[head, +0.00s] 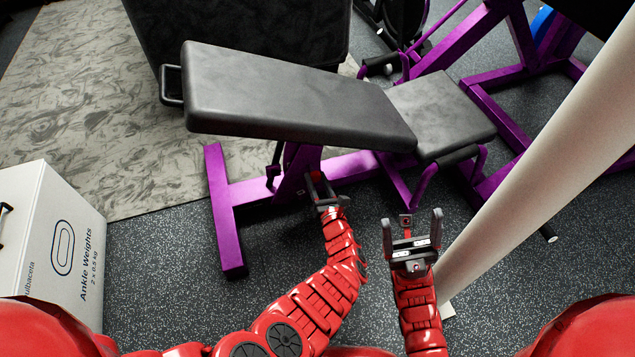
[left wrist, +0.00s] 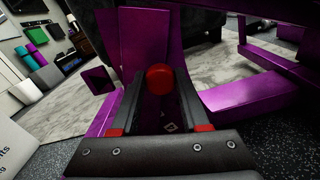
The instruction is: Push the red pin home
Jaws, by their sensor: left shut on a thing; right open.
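The red pin's round head (left wrist: 159,79) shows between the fingertips in the left wrist view, in front of the purple bench frame. My left gripper (head: 318,186) is shut on it, at the bench's purple upright under the grey pad; the gripper also shows in the left wrist view (left wrist: 160,98). The pin's shaft is hidden, and I cannot tell how deep it sits. In the head view only a bit of red shows at the gripper's tips. The weight bench (head: 290,95) has a dark grey back pad. My right gripper (head: 412,226) is open and empty, right of the left one.
A white ankle weights box (head: 50,245) stands at the left. A pale post (head: 540,150) slants along the right, close to my right gripper. The bench's purple foot (head: 226,215) lies left of my left gripper. Speckled floor (head: 165,265) is clear between box and bench.

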